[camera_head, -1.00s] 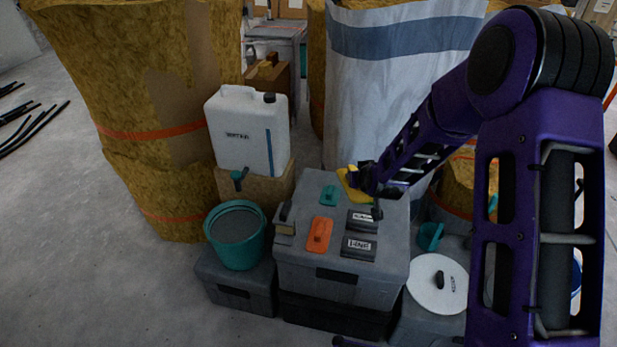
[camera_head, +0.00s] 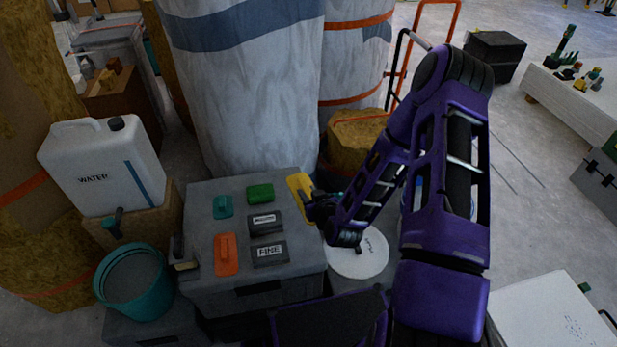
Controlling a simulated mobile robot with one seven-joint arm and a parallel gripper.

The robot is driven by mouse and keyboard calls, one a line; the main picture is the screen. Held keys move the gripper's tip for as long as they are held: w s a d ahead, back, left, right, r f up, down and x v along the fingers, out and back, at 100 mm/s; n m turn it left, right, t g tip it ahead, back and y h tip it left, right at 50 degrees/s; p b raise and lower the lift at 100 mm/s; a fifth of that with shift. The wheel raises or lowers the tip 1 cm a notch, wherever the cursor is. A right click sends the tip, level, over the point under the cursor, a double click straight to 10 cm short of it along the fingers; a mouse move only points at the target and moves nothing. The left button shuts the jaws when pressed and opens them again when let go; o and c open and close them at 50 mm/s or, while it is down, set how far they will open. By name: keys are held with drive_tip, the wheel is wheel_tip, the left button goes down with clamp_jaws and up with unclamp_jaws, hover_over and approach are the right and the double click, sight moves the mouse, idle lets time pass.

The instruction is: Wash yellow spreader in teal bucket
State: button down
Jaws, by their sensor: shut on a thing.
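The yellow spreader (camera_head: 298,186) is at the right edge of the grey box top, seen beside my gripper (camera_head: 311,203). My gripper is shut on it; the fingers are small and dark, and the arm hides part of the grip. Whether the spreader touches the box top, I cannot tell. The teal bucket (camera_head: 118,312) stands at the lower left on a grey case, left of the grey box. Greyish contents show inside it. The spreader and the bucket are well apart.
The grey box (camera_head: 204,294) carries an orange tool (camera_head: 226,262), a teal tool (camera_head: 222,206), a green block (camera_head: 260,193) and two dark labelled blocks (camera_head: 268,254). A white water canister (camera_head: 102,168) stands behind the bucket. A white round lid (camera_head: 358,262) lies right of the box.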

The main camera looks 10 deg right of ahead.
drive_tip(key=shift+s+a+f, duration=0.1)
drive_tip(key=shift+s+f, duration=0.05)
drive_tip(key=shift+f, duration=0.55)
drive_tip(key=shift+s+f+m+t+h, duration=0.25)
drive_tip(key=shift+f+m+h, duration=0.15)
drive_tip(key=shift+f+h, duration=0.1)
drive_tip(key=shift+s+f+m+t+h, duration=0.15)
drive_tip(key=shift+f+m+t+h, duration=0.1)
drive_tip(key=shift+f+m+h, duration=0.2)
wheel_tip(320, 180, down, 7)
drive_tip(key=b, duration=0.5)
drive_tip(key=shift+r, duration=0.1)
drive_tip(key=shift+r, duration=0.15)
